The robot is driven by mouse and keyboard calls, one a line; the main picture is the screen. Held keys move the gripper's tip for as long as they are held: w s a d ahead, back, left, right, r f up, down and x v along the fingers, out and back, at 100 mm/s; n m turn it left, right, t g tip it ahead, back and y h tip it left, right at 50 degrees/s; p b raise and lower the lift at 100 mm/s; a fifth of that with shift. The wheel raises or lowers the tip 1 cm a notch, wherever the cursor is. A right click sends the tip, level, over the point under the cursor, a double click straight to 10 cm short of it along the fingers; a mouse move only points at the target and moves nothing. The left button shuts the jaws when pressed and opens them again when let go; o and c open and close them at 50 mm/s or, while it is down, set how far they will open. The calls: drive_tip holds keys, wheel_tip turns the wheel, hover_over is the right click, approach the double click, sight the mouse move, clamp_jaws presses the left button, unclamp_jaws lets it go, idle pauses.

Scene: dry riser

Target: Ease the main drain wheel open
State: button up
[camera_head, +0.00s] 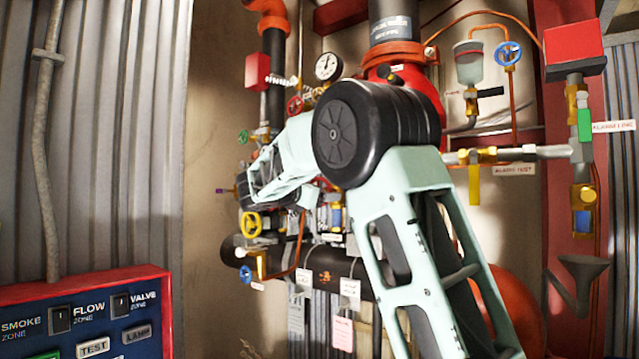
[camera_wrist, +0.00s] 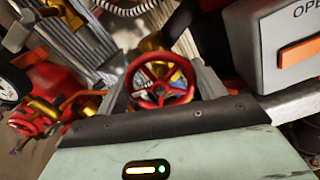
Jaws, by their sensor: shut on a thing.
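In the wrist view a red spoked handwheel (camera_wrist: 160,80) sits between the two grey fingers of my gripper (camera_wrist: 164,76). The fingers are shut on its rim, one at each side. Brass fittings show behind it. I cannot read a label that names this wheel as the main drain. In the head view my arm covers the middle of the pipework, and I cannot clearly make out the gripper's fingertips or the held wheel there.
A yellow wheel (camera_head: 251,224), a blue wheel (camera_head: 246,273) and a pressure gauge (camera_head: 327,66) are close to my arm. In the wrist view a grey box with an orange handle (camera_wrist: 299,53) is at right and another red wheel (camera_wrist: 35,118) at lower left. A control panel (camera_head: 90,318) stands at lower left.

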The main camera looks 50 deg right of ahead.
drive_tip(key=n+p, duration=0.3)
drive_tip(key=shift+r, duration=0.1)
drive_tip(key=shift+n+p, duration=1.3)
drive_tip(key=shift+f, duration=0.25)
drive_tip(key=o, duration=1)
drive_tip(key=shift+s+a+b, duration=0.2)
drive_tip(key=shift+a+b, duration=0.75)
drive_tip(key=shift+a, duration=1.95)
drive_tip(key=shift+s+a+b, duration=0.25)
drive_tip(key=shift+a+b, duration=0.7)
drive_tip(key=shift+a, duration=1.95)
drive_tip(key=shift+s+a+b, duration=0.2)
drive_tip(key=shift+a+b, duration=0.75)
drive_tip(key=shift+a, duration=1.95)
